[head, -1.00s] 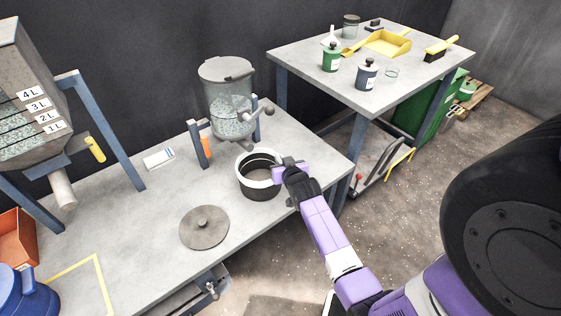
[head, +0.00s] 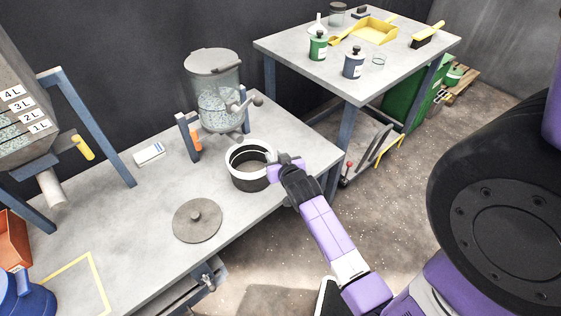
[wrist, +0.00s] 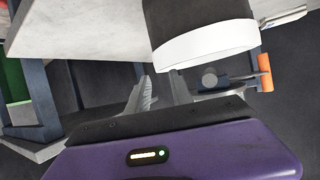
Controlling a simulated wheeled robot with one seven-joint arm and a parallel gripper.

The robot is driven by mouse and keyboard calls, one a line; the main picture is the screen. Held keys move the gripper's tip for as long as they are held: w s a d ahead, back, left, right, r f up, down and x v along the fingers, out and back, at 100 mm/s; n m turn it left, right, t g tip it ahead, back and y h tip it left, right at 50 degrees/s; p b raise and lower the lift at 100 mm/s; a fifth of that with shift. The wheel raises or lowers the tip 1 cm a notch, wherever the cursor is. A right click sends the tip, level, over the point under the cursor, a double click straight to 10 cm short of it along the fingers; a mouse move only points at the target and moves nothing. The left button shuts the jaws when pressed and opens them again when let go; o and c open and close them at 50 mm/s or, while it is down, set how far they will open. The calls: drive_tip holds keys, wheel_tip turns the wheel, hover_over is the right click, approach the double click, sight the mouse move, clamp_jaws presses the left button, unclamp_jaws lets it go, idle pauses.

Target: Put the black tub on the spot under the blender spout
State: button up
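The black tub (head: 251,180), with a white rim, stands upright near the front edge of the workbench, in front of the blender (head: 213,90). The blender's spout is at its lower front (head: 240,106). My gripper (head: 278,171) is at the right side of the tub's rim. In the wrist view, the tub (wrist: 207,45) fills the upper middle, close beyond the fingers. The fingers (wrist: 160,90) are apart with a gap between them, and no tub wall shows in that gap. Contact with the rim cannot be told.
A round grey lid (head: 197,221) lies on the workbench (head: 130,215) left of the tub. Blue posts and an orange handle (head: 195,140) flank the blender. A hopper (head: 25,120) stands at the left. A second table (head: 300,62) with bottles and a yellow dustpan is behind right.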

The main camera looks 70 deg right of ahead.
drive_tip(key=s+a+r+n+t+y, duration=0.2)
drive_tip(key=s+a+r+n, duration=0.1)
drive_tip(key=a, duration=1)
drive_tip(key=s+a+r+n+t+y, duration=0.2)
drive_tip(key=s+a, duration=0.2)
drive_tip(key=a, duration=0.9)
drive_tip(key=s+a+r+n+t+y, duration=0.1)
drive_tip(key=s+a+r+n+y, duration=0.2)
drive_tip(key=s+a+r, duration=0.2)
drive_tip(key=s+a+r+n+t+y, duration=0.1)
drive_tip(key=s+a+r+n+y, duration=0.1)
drive_tip(key=s+a+r, duration=0.3)
drive_tip(key=a+r+y, duration=0.1)
drive_tip(key=a+r, duration=0.1)
drive_tip(key=a, duration=0.2)
drive_tip(key=shift+a+r+n+t, duration=0.25)
drive_tip(key=shift+a+n+t, duration=0.05)
drive_tip(key=shift+a+n, duration=0.1)
